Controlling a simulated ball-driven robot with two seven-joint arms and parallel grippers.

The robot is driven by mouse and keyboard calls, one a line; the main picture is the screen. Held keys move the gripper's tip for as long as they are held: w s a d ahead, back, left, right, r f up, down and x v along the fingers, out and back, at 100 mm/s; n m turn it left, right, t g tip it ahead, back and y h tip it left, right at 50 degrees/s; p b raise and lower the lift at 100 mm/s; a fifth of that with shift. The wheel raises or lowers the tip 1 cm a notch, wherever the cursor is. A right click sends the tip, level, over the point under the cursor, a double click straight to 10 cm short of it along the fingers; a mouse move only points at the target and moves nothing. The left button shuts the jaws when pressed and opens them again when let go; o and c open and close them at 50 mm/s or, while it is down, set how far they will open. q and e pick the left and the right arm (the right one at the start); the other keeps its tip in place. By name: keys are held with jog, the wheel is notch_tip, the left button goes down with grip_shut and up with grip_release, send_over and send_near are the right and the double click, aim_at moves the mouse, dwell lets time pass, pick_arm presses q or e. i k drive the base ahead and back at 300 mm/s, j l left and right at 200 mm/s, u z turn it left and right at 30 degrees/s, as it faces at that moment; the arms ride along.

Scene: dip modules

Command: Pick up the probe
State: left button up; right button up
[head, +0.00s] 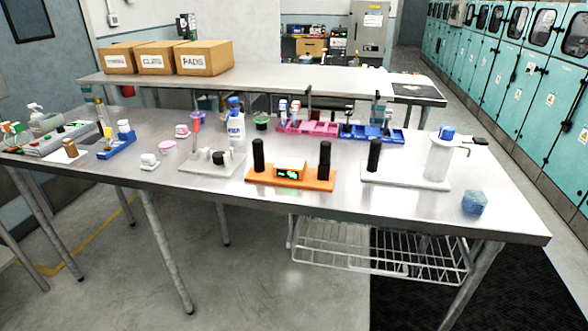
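I cannot tell for certain which thing is the probe. An orange module (310,183) stands near the table's front edge, with a small green-lit display box (290,169) between two upright black cylinders, one on the left (258,155) and one on the right (324,160). A white module (405,182) to its right carries another upright black cylinder (374,155) and a clear jar with a blue top (438,158). A pale module (205,166) to the left holds small black and white parts. Neither of my grippers is in view.
The metal table (340,208) has a clear front strip. A blue faceted block (474,203) sits at its right front. A white bottle (236,122), a pink rack (305,127) and a blue rack (370,133) stand behind the modules. A blue holder (117,147) is at left.

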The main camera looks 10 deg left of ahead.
aim_at(325, 149)
jog(key=i+j, duration=0.5)
jog(key=i, duration=0.15)
jog(key=i+j, duration=0.45)
jog(key=i, duration=0.2)
